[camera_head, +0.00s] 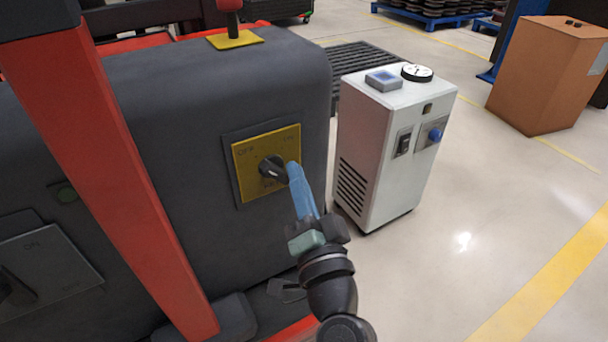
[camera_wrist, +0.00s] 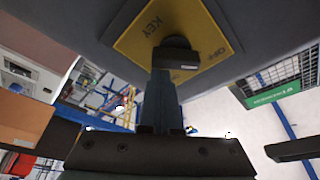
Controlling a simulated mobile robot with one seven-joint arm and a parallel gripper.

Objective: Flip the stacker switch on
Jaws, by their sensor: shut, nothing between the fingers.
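A yellow switch plate (camera_head: 250,190) with OFF at its upper left is on the side of a dark grey machine. A black rotary knob (camera_head: 271,168) sits in its middle; which label it points to is unclear. No visible label names the stacker. My gripper (camera_head: 293,167) is shut with nothing in it, its blue fingers at the knob's right side. In the wrist view the fingertips (camera_wrist: 161,76) overlap the lower edge of the knob (camera_wrist: 178,56), in front of the yellow plate (camera_wrist: 135,42). Whether they touch is hard to tell.
The dark grey machine (camera_head: 190,110) fills the left, crossed by a red post (camera_head: 110,150). A grey switch plate (camera_head: 65,262) marked ON is at lower left. A white cabinet (camera_head: 375,150) stands close on the right. An orange box (camera_head: 540,80) stands farther right. The floor at right is clear.

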